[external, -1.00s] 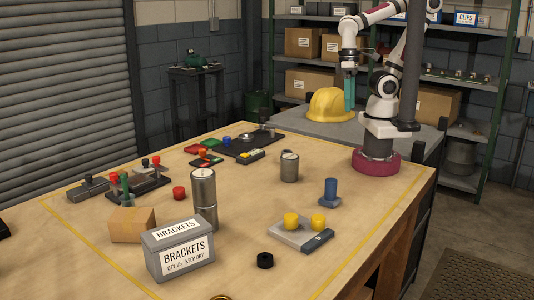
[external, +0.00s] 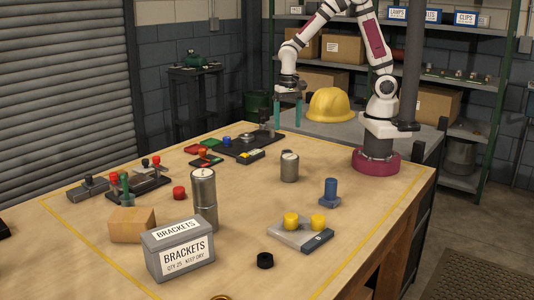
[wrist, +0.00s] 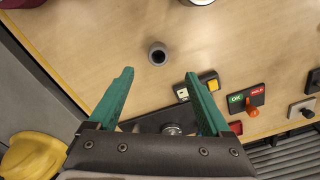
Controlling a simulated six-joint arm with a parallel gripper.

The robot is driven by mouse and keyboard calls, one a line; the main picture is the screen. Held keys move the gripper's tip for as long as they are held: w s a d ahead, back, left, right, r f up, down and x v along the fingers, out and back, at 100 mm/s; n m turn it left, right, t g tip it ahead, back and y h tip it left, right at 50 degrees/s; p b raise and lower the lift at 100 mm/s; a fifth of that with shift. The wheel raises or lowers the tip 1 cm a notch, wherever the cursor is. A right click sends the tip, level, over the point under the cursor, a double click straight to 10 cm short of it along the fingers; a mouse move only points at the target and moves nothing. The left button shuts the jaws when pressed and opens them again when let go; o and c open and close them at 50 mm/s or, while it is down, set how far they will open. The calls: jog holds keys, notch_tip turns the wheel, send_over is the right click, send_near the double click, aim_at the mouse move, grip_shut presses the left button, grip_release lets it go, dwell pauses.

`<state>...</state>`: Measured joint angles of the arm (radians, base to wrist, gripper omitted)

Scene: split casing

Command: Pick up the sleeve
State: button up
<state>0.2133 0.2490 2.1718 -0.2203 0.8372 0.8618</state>
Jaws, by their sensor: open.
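A short grey metal cylinder (external: 289,168) stands upright on the bench in the external view. My gripper (external: 287,118) is open and empty, fingers pointing down, above and behind the short cylinder near the bench's far end.
A black plate with a dial (external: 248,142) and a yellow-topped device (external: 251,155) lie near the gripper. A blue post (external: 330,191), a block with yellow knobs (external: 300,231), a BRACKETS box (external: 180,250) and a yellow hard hat (external: 330,104) stand around.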

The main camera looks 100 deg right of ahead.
jog(key=f, duration=1.1)
jog(key=shift+s+d+f, duration=0.1)
jog(key=shift+d+f, duration=0.15)
jog(key=shift+f, duration=0.15)
grip_shut()
